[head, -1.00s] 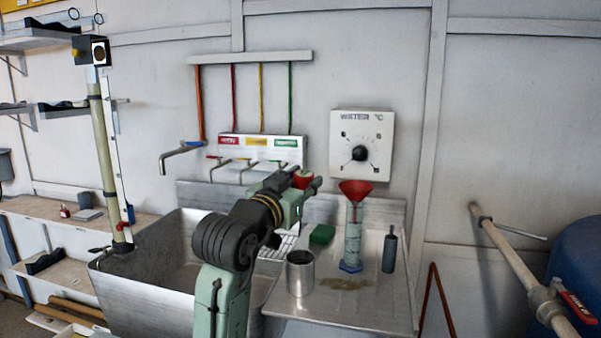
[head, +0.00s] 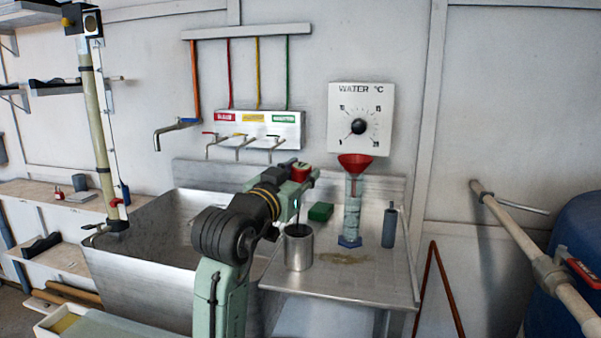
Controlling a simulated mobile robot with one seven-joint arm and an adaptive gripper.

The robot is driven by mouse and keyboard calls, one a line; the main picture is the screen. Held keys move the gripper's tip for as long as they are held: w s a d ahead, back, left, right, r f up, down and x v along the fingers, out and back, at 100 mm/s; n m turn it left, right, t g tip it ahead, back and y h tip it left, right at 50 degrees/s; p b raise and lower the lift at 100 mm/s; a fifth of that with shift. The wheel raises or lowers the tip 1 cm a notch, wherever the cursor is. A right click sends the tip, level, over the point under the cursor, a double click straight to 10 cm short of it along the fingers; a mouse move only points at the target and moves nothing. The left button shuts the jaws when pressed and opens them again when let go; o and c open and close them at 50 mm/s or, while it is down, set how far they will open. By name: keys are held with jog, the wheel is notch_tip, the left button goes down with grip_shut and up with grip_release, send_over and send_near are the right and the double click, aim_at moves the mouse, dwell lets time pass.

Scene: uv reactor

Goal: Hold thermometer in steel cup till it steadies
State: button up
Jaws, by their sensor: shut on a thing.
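The steel cup (head: 299,252) stands upright on the metal drainboard (head: 370,285), right of the sink. My gripper (head: 298,206) is over the cup, partly hidden by my own arm. It is shut on a thin dark stick, which looks like the thermometer (head: 298,219). The stick hangs nearly upright, and its lower end is at the cup's mouth. I cannot tell how deep it goes, or whether it touches the wall. The WATER °C dial (head: 361,118) is on the wall behind, its pointer toward the lower left.
A red funnel (head: 355,160) sits in a clear cylinder (head: 352,210) right of the cup. A green sponge (head: 320,211) lies behind the cup, and a grey bottle (head: 390,226) stands farther right. Taps (head: 245,147) hang over the sink (head: 150,265). The front drainboard is clear.

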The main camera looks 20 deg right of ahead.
notch_tip(320, 180, down, 6)
jog(key=b, duration=0.3)
jog(key=shift+b, duration=0.35)
dwell(6.5)
